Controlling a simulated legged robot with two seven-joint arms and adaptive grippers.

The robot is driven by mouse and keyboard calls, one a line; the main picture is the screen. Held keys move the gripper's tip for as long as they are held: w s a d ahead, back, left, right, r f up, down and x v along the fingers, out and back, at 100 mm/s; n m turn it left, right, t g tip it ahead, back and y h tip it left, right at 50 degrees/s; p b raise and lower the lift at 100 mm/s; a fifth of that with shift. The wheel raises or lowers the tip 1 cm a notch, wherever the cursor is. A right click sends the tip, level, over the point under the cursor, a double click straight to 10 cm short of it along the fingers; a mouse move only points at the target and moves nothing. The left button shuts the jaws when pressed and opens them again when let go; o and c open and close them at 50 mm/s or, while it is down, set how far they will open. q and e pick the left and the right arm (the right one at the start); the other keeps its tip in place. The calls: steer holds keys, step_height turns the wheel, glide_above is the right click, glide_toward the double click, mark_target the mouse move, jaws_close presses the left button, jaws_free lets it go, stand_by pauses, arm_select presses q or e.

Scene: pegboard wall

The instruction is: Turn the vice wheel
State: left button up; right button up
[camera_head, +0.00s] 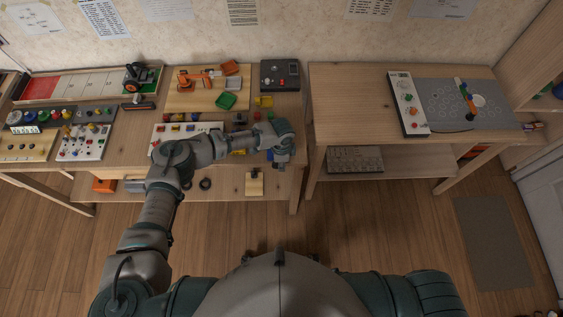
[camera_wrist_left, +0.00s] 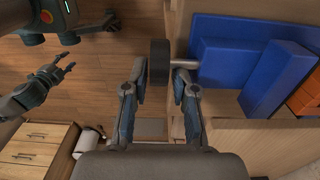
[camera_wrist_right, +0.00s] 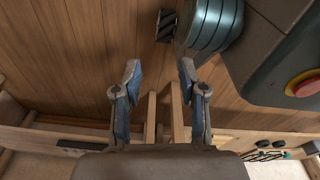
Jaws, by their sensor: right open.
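The vice wheel (camera_wrist_left: 158,62) shows in the left wrist view as a dark disc seen nearly edge-on, on a short metal shaft (camera_wrist_left: 178,62) that runs right toward the bench. My left gripper (camera_wrist_left: 160,72) has one finger on each side of the wheel. Narrow gaps show beside the wheel, and I cannot tell whether either finger touches it. In the head view my left gripper (camera_head: 283,158) is at the bench's right front, and I cannot make out the wheel there. My right gripper (camera_wrist_right: 160,75) is open and empty above the wooden floor.
A second table (camera_head: 345,95) stands to the right across a narrow gap. Blue blocky parts (camera_wrist_left: 225,60) lie right of the wheel. The front floor is clear.

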arm_select(q)
steer(key=shift+c, duration=0.2)
jaws_close()
steer(key=shift+r, duration=0.1)
